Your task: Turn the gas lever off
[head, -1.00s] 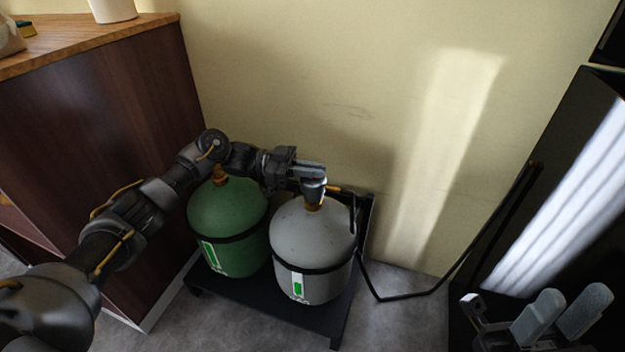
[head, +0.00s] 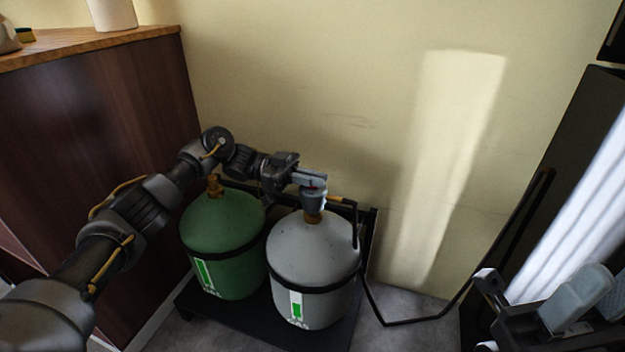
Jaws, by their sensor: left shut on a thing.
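A grey gas bottle (head: 314,253) and a green gas bottle (head: 222,232) stand side by side on a low black stand (head: 205,309). The grey bottle has a brass neck (head: 313,216) with a grey regulator (head: 313,199) on top. My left gripper (head: 312,180) reaches over from the left and is shut at the top of this regulator. The gas lever itself is hidden by the fingers. My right gripper (head: 580,300) is in the lower right corner, away from the bottles, with its pale finger pads apart.
A black hose (head: 402,321) runs from the regulator down and up to the dark appliance (head: 550,200) at the right. A dark wooden cabinet (head: 95,120) stands at the left. The yellow wall (head: 340,80) is close behind the bottles.

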